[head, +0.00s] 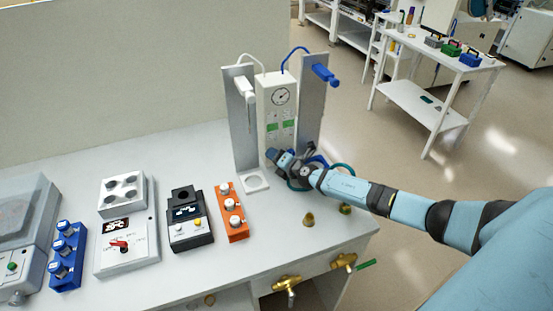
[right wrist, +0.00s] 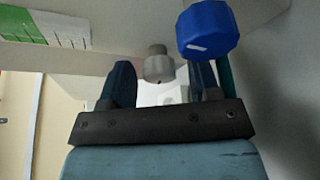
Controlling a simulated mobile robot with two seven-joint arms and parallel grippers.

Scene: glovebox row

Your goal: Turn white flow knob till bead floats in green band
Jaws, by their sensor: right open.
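The white flow panel (head: 275,95) stands at the back of the bench, with a round dial on top and green bands (head: 272,127) below. The bead is too small to make out. My right gripper (head: 275,156) is at the panel's lower front and hides its foot. In the right wrist view my right gripper (right wrist: 160,82) is open. A pale grey-white knob (right wrist: 157,64) shows between its two fingers, apart from both in the picture. A blue knob (right wrist: 207,29) shows above the right finger. A green band (right wrist: 25,25) is at the upper left. My left gripper is out of view.
Two grey uprights flank the panel; the left one carries a white cylinder (head: 245,88), the right one a blue one (head: 325,75). An orange block (head: 231,211) and a black-and-grey device (head: 188,220) stand to the left. Brass valves (head: 287,283) are on the bench front.

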